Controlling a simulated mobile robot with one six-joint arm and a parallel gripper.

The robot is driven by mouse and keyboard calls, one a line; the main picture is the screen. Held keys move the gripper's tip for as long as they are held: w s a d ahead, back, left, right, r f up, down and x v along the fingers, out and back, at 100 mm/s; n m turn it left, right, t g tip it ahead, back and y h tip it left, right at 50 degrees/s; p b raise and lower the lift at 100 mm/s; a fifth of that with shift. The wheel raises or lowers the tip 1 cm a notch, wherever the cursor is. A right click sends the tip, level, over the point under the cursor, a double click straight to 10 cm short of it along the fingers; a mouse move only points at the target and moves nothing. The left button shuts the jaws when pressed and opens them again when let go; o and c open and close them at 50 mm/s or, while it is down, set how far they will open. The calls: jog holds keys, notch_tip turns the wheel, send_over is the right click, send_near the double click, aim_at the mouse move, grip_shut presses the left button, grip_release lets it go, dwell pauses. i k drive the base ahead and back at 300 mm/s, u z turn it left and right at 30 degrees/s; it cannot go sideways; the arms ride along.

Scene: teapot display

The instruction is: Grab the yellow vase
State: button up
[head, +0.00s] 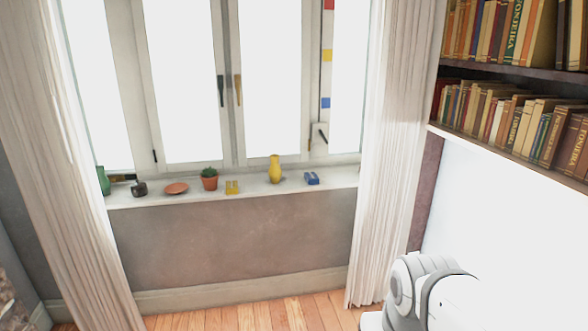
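The yellow vase (275,171) stands upright on the white windowsill (245,190), right of the sill's middle and in front of the window. It looks small and has a narrow neck. Nothing covers it. Part of my white and grey arm (425,290) shows at the bottom right, well apart from the vase. My gripper is not visible in this view.
A small yellow object (232,187) and a potted cactus (209,179) are left of the vase; a blue object (312,178) is right. Farther left are a reddish dish (176,188), dark cup (139,188) and green object (103,180). Curtains (385,130) flank the window. Bookshelves (510,80) stand right.

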aim_at(274, 172)
jog(key=z, duration=0.1)
jog(key=i, duration=1.6)
jog(key=u, duration=0.3)
jog(key=i, duration=1.75)
jog(key=u, duration=0.25)
